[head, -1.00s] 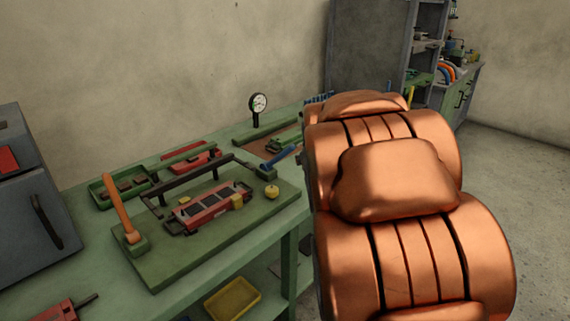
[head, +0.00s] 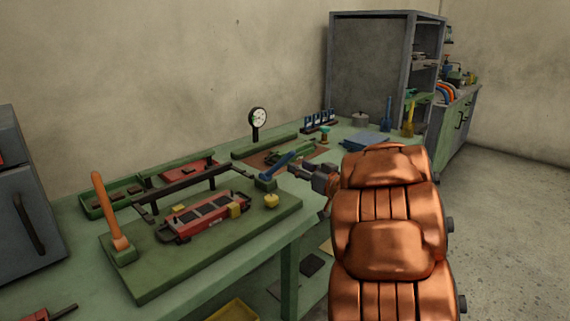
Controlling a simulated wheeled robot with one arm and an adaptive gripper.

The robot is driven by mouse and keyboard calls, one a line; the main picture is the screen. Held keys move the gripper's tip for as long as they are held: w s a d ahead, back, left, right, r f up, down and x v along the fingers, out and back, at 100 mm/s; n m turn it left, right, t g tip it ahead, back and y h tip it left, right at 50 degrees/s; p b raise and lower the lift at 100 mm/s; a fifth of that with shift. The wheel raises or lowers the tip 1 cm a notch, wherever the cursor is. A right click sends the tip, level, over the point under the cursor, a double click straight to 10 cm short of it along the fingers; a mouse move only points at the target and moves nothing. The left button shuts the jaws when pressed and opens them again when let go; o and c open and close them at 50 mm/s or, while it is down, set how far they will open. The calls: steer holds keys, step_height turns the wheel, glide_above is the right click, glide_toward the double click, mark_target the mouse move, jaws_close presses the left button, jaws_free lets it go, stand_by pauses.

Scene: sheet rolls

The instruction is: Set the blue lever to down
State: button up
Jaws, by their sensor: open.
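The blue lever (head: 279,165) stands on a small block at the right back corner of the green board (head: 170,280). It tilts up to the right from its block. My gripper (head: 303,170) is dark grey and open. It is just right of the blue lever, near its upper end. I cannot tell whether they touch. Part of my gripper is hidden by my copper-coloured arm at the right.
An orange lever (head: 107,208) stands at the board's left. A red device (head: 205,217), a dark bar frame (head: 190,182) and a yellow knob (head: 271,201) are also on the board. A gauge (head: 258,118) stands behind. The floor at right is clear.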

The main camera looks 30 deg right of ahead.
mark_target(285, 159)
steer(key=w, duration=0.7)
steer(key=shift+w+a, duration=0.2)
steer(key=shift+a, duration=0.15)
jaws_close()
stand_by(0.4)
